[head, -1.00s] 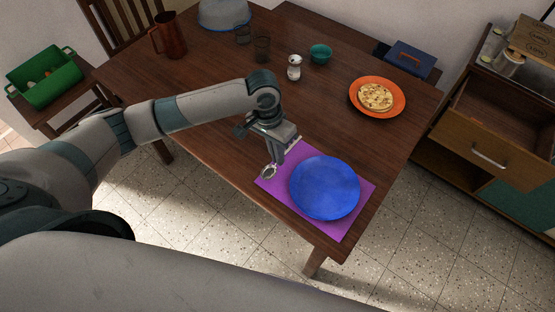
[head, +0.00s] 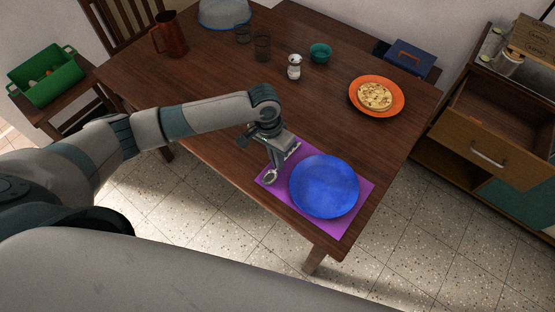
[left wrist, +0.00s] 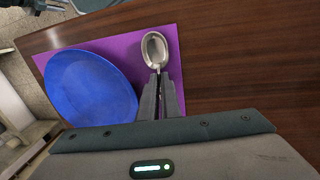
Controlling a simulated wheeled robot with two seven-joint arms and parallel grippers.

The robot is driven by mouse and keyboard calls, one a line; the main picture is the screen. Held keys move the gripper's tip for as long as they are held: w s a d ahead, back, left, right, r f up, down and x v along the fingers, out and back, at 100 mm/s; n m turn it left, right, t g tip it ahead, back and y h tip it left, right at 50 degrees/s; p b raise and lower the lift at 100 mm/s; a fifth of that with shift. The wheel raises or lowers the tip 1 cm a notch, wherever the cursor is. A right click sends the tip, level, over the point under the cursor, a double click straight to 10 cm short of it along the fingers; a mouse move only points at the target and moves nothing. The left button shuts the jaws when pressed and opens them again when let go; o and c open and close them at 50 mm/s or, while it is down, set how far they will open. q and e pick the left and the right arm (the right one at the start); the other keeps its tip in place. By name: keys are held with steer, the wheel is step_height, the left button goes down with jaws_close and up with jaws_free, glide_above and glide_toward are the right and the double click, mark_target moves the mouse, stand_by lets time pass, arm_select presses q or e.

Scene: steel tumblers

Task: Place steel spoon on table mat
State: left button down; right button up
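The steel spoon (head: 270,177) is at the left corner of the purple table mat (head: 338,231). In the left wrist view the spoon's bowl (left wrist: 155,50) points away from my gripper, over the purple mat (left wrist: 122,48). My left gripper (head: 274,164) points down beside the blue plate (head: 324,187). Its fingers (left wrist: 158,80) are closed together on the spoon's handle, which they mostly hide. I cannot tell whether the spoon touches the mat. The plate (left wrist: 90,88) lies on the mat next to the spoon. My right gripper is not in view.
An orange plate with food (head: 376,96), a white-and-steel shaker (head: 294,67), a teal bowl (head: 320,53), glasses (head: 262,45) and a brown pitcher (head: 168,36) stand farther back on the wooden table (head: 205,85). The table around the left gripper is clear.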

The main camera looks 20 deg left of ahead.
arm_select(q)
steer(key=c, duration=2)
jaws_free()
steer(key=shift+f, duration=0.1)
step_height(320, 180, up, 12)
steer(key=a+b, duration=0.1)
steer(key=b, duration=0.1)
steer(key=shift+w+a, duration=0.3)
steer(key=shift+a, duration=0.1)
